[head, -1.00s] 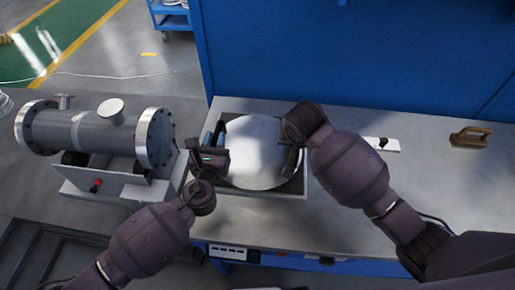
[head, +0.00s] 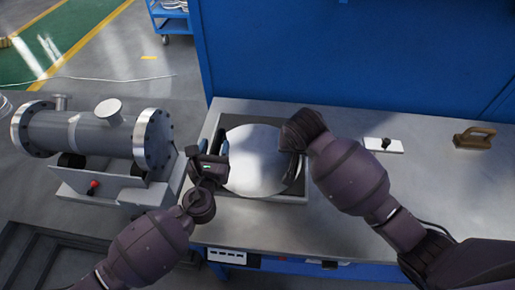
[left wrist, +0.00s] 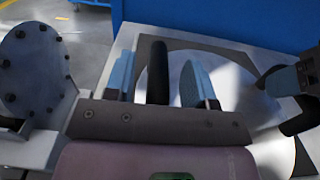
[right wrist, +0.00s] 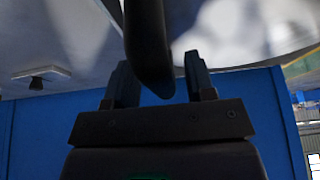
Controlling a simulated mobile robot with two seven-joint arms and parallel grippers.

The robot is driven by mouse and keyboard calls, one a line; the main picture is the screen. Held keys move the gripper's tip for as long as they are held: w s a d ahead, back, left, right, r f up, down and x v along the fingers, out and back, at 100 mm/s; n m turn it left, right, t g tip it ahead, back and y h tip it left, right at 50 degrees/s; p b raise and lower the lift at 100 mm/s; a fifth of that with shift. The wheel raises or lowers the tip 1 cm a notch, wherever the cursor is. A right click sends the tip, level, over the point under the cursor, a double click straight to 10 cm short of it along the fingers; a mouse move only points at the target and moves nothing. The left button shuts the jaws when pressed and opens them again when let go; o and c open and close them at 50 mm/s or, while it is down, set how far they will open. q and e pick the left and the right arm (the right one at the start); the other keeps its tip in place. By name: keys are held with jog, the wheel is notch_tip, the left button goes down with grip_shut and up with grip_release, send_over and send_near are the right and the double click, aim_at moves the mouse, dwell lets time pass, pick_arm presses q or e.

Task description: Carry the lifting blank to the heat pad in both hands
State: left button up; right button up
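The lifting blank (head: 255,160), a pale shiny disc with dark handles at its sides, lies level over the dark square heat pad (head: 297,186) on the bench and appears to rest on it. My left gripper (head: 214,143) is at its left side. In the left wrist view a black handle (left wrist: 158,72) stands between the spread blue fingers, with gaps on both sides. My right gripper (head: 289,140) is at the right side. In the right wrist view its fingers (right wrist: 162,82) are spread around the other dark handle (right wrist: 150,45). The blank's underside is hidden.
A grey flanged shell (head: 90,135) sits on a stand at the left. A white plate with a black knob (head: 385,145) and a brown-handled tool (head: 474,137) lie on the bench at right. A blue panel (head: 350,50) closes the back. The bench's front right is clear.

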jog(key=shift+a, duration=0.1)
pick_arm(q)
jog(key=s+a, duration=0.2)
jog(key=s, duration=0.9)
jog(key=shift+s+f, duration=0.15)
jog(key=shift+s, duration=0.2)
pick_arm(e)
jog(key=v, duration=1.2)
pick_arm(q)
jog(key=shift+s, duration=0.1)
